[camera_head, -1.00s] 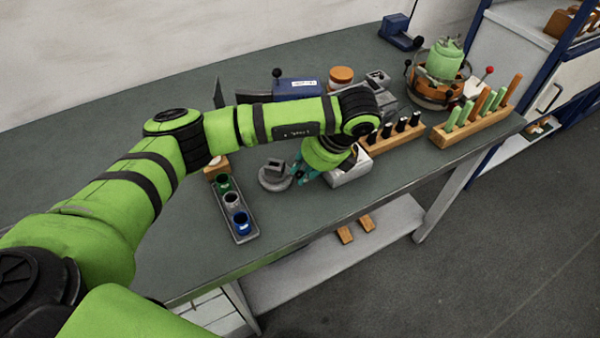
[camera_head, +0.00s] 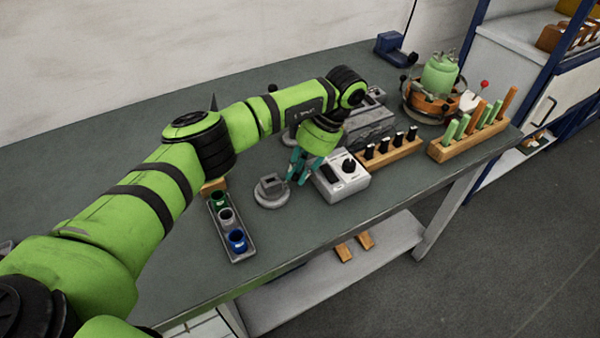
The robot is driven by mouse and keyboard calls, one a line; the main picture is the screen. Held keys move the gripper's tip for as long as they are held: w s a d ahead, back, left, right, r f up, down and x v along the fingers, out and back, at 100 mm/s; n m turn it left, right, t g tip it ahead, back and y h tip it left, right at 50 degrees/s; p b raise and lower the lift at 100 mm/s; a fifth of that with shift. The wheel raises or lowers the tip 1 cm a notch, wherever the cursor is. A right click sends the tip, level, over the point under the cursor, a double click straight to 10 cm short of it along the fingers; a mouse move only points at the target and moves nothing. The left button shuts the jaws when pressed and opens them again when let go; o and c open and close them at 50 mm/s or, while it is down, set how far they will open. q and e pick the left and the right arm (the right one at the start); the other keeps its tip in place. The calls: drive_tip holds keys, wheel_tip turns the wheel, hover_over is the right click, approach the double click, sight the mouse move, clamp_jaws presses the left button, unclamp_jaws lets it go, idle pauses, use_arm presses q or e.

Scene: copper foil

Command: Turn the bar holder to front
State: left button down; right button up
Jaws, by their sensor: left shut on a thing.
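A round grey holder with a raised block (camera_head: 270,190), which looks like the bar holder, stands on the bench, right of the tray of cups. My left gripper (camera_head: 295,177) points down at its right side, with teal fingers close together. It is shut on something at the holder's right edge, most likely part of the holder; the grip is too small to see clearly. My right gripper is not in view.
A tray (camera_head: 240,255) with several cups is to the left. Wooden racks (camera_head: 466,150) of bars and a green vessel (camera_head: 440,74) stand further right. The bench's front edge is near.

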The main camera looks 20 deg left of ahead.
use_arm(q)
drive_tip(key=shift+f, duration=0.25)
drive_tip(key=c, duration=1.1)
unclamp_jaws()
drive_tip(key=shift+c, duration=0.2)
drive_tip(key=shift+w, duration=0.1)
drive_tip(key=shift+r, duration=0.1)
drive_tip(key=shift+r, duration=0.15)
drive_tip(key=v, duration=1.1)
drive_tip(key=shift+w+r, duration=0.2)
drive_tip(key=shift+r, duration=0.05)
